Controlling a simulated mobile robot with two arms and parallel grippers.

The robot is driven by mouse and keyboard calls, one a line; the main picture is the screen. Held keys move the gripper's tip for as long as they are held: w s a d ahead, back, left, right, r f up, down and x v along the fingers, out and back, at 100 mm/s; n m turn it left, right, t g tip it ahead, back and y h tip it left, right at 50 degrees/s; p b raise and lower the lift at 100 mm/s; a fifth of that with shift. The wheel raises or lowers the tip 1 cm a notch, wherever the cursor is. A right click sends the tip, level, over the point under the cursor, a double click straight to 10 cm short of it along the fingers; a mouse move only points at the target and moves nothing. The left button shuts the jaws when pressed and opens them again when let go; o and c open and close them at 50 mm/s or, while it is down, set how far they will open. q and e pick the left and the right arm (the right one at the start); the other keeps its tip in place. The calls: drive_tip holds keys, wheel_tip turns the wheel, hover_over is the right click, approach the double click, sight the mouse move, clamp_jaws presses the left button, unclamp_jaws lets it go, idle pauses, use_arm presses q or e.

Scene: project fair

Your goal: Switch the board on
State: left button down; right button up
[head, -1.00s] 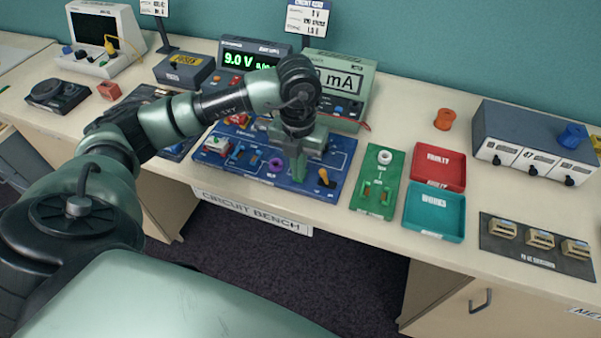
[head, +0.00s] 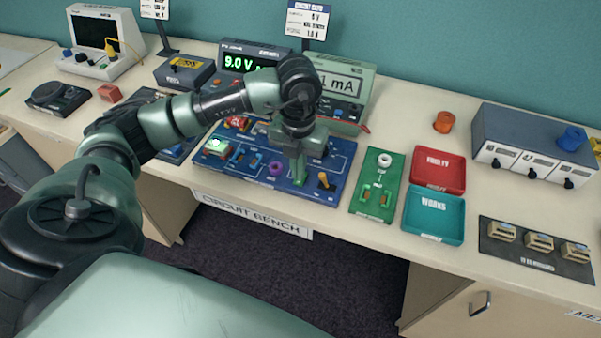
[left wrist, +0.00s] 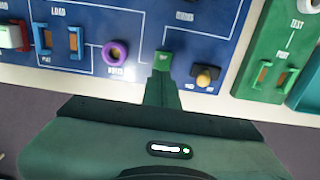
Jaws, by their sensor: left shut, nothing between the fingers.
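The blue circuit board (head: 338,161) lies on the bench under my left gripper. Its toggle switch (head: 325,181) has an orange-yellow lever near the board's front right corner; it also shows in the left wrist view (left wrist: 206,76). My left gripper (head: 300,181) is shut and empty, pointing down just left of the lever, with a gap between. In the left wrist view the fingertips (left wrist: 163,63) are between a purple ring (left wrist: 115,53) and the switch. A small lamp (head: 217,145) at the board's left glows green-white. My right gripper is not in view.
A power supply (head: 240,58) reads 9.0 V behind the board. A meter (head: 342,85) shows mA, its display partly hidden by my arm. A green test board (head: 378,187), red tray (head: 439,167) and teal tray (head: 434,215) stand to the right.

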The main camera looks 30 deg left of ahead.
use_arm(q)
drive_tip(key=shift+r+p, duration=1.5)
drive_tip(key=shift+r, duration=1.2)
drive_tip(key=shift+f, duration=0.1)
